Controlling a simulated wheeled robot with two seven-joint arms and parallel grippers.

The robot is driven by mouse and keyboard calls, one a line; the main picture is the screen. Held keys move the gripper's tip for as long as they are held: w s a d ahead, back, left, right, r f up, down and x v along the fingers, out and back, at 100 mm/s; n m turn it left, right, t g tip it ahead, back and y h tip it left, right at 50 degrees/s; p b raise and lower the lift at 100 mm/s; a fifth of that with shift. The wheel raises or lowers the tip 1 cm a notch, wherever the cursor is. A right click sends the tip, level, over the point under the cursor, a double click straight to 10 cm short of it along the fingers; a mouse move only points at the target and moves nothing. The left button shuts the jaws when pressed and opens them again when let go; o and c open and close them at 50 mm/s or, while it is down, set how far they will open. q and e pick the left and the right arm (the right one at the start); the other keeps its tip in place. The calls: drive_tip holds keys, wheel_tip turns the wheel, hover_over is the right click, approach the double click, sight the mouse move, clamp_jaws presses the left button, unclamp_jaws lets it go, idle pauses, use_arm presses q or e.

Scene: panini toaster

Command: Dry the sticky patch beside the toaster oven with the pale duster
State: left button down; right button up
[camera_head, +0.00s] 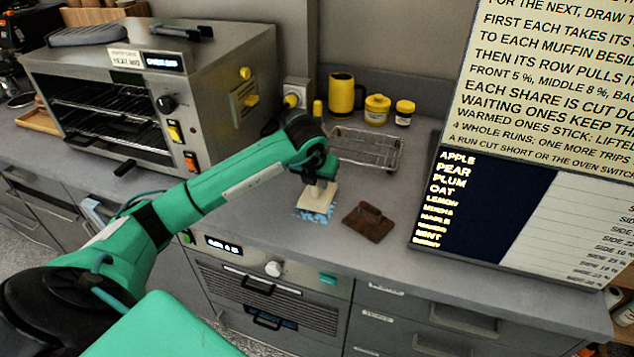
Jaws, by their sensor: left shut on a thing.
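The toaster oven (140,90) stands on the counter at the left, a steel box with wire racks inside. The sticky patch (299,214) shows as a speckled blue area on the counter to the right of the oven. The pale duster (318,197) is a cream block lying over part of the patch, which hides the rest. My left gripper (322,180) points down from above and is shut on the duster. My right gripper is not in view.
A large sign board (540,130) stands at the right. The counter front edge is near the patch.

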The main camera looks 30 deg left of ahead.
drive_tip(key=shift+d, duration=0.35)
use_arm(q)
drive_tip(key=shift+s+d, duration=0.1)
drive_tip(key=shift+s, duration=0.1)
drive_tip(key=shift+s+d, duration=0.15)
drive_tip(key=shift+s, duration=0.55)
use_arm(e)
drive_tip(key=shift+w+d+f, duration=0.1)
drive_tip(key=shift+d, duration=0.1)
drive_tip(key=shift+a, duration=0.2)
use_arm(q)
drive_tip(key=shift+f+b, duration=0.55)
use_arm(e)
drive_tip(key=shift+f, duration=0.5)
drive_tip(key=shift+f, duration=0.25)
